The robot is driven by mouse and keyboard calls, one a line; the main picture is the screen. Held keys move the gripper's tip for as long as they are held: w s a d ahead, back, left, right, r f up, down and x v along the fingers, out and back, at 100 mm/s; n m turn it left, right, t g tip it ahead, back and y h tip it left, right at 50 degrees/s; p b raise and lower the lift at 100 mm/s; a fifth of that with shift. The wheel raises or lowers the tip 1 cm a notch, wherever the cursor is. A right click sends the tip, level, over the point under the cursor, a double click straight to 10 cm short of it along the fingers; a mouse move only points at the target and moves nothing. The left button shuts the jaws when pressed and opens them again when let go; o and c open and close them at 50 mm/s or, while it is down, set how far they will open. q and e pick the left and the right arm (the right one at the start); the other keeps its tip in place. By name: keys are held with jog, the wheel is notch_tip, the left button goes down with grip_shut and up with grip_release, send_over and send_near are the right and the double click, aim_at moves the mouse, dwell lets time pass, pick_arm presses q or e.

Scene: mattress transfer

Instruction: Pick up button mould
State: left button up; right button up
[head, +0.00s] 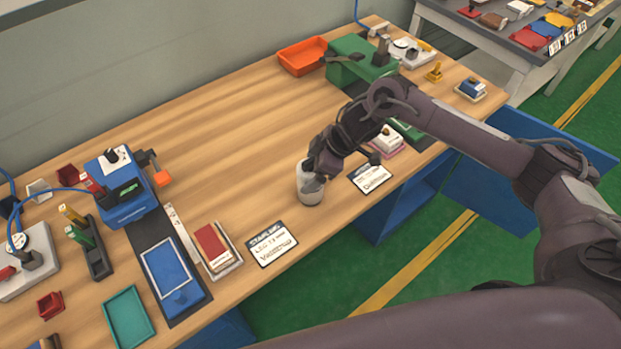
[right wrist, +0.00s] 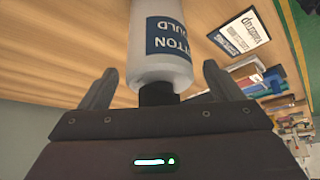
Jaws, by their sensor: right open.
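The button mould (head: 311,188) is a whitish cylinder that appears to stand upright on the wooden bench, near its front edge. In the right wrist view the mould (right wrist: 160,45) shows a blue label with white lettering, partly cut off by the picture edge. My right gripper (head: 318,168) is at the mould and hides part of it in the head view. In the right wrist view its fingers (right wrist: 158,85) are spread, one on each side of the mould's near end, with gaps visible. My left gripper is not in view.
A label card (head: 371,178) lies right of the mould, and another card (head: 271,244) lies to its left. A red block on a tray (head: 215,250) and a blue machine (head: 120,187) stand further left. A green machine (head: 360,62) stands behind. The bench's middle (head: 230,130) is clear.

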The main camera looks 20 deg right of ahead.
jog(key=shift+w+a+f, duration=0.1)
jog(key=shift+a+f, duration=0.1)
jog(key=shift+f, duration=0.25)
grip_shut()
jog(key=shift+w+r, duration=0.1)
jog(key=shift+r, duration=0.05)
